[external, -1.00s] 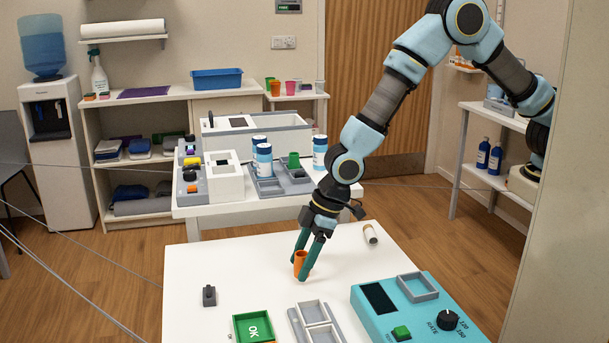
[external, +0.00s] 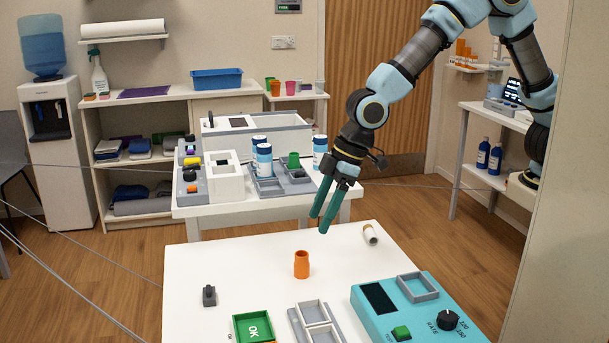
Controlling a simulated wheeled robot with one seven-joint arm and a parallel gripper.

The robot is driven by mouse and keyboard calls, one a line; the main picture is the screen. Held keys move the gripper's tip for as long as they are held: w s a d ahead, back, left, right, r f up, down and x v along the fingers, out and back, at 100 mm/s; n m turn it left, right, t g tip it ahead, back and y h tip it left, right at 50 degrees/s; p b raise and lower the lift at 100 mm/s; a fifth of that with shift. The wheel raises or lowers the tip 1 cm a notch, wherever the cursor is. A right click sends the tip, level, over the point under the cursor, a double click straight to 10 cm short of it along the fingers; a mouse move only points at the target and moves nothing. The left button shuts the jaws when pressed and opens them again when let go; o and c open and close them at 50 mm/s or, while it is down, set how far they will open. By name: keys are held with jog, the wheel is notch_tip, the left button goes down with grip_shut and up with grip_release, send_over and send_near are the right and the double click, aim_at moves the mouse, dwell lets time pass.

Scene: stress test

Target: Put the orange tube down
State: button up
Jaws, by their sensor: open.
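The orange tube (external: 301,264) stands upright on the white table (external: 220,262), near its middle. My gripper (external: 319,222) is above and to the right of the tube in the picture, clear of it. Its two green fingers point down and slightly left. They are apart with nothing between them.
A white and brown cylinder (external: 370,233) lies at the table's back right. A teal device with a knob (external: 415,310) is at the front right. The table's left is clear.

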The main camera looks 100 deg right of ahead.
jog(key=s+m+g, duration=0.1)
jog(key=s+g, duration=0.2)
jog(key=s, duration=2.4)
jog(key=shift+s+d+r, duration=0.25)
jog(key=shift+s+d, duration=0.15)
